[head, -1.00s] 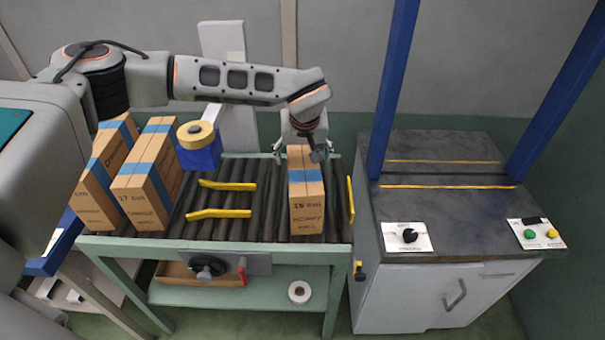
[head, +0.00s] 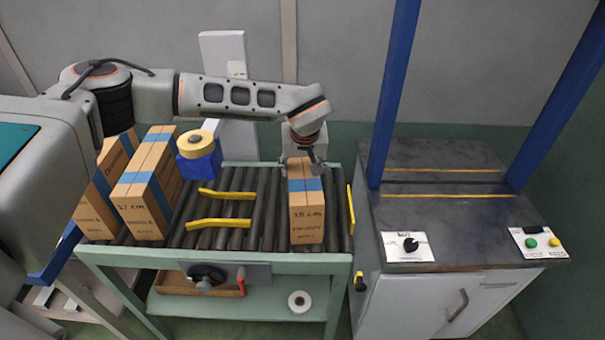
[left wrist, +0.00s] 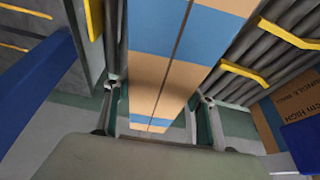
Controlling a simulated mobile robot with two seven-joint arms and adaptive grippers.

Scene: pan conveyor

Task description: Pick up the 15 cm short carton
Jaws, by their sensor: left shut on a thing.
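The short carton (head: 307,218) is brown with a blue band and a label that looks like "15 cm" and "HEAVY". It stands upright at the right end of the roller conveyor in the head view. My left gripper (head: 303,168) is over its top from the far side, shut on it. In the left wrist view the carton (left wrist: 205,35) runs between the two fingers of the left gripper (left wrist: 158,92). The carton appears to rest on the rollers; I cannot see its underside. My right gripper is in neither view.
A taller "17 cm" carton (head: 147,205) and another carton (head: 97,215) stand at the left. A tape roll sits on a blue block (head: 201,162). Yellow guides (head: 218,223) lie on the rollers (head: 262,205). At the right is a dark-topped cabinet (head: 440,220) with blue posts.

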